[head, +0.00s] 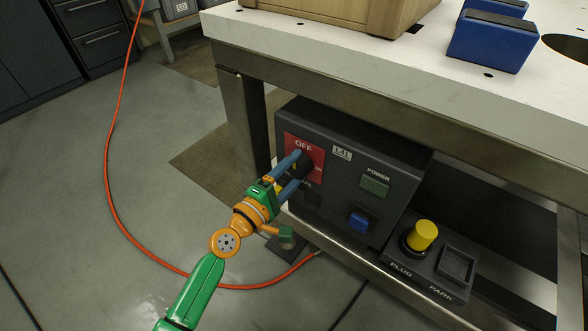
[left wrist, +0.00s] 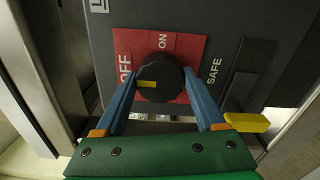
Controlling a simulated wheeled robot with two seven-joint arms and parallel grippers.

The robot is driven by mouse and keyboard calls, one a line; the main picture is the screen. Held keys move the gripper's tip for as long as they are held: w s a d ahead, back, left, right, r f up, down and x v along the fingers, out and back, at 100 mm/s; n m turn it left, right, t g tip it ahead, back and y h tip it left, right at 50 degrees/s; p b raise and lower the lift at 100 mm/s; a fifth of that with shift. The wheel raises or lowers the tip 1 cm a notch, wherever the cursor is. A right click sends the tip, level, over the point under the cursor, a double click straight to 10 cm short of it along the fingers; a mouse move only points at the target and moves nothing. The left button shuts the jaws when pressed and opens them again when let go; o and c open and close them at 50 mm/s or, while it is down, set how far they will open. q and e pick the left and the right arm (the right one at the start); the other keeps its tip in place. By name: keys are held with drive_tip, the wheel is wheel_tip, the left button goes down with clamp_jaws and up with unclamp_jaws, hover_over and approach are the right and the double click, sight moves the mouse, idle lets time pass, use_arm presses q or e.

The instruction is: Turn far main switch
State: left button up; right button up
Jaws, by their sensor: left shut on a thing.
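The main switch is a round black knob (left wrist: 158,82) on a red plate (left wrist: 188,48) marked OFF and ON. A yellow mark on the knob points left in the left wrist view, just below the OFF lettering. My left gripper (head: 299,170) has its two blue fingers on either side of the knob and is shut on it. In the head view the fingers largely hide the knob, and the red plate (head: 303,146) shows above them on the dark control box (head: 330,190). My right gripper is not in view.
The box sits on a shelf under a white workbench (head: 340,40). It carries a green POWER button (head: 375,184), a blue button (head: 358,222) and a yellow plug (head: 423,235). A yellow lever (left wrist: 246,122) is near SAFE. An orange cable (head: 108,180) lies on the floor.

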use_arm(q)
drive_tip(key=o, duration=1.3)
drive_tip(key=shift+o, duration=0.2)
drive_tip(key=v, duration=0.7)
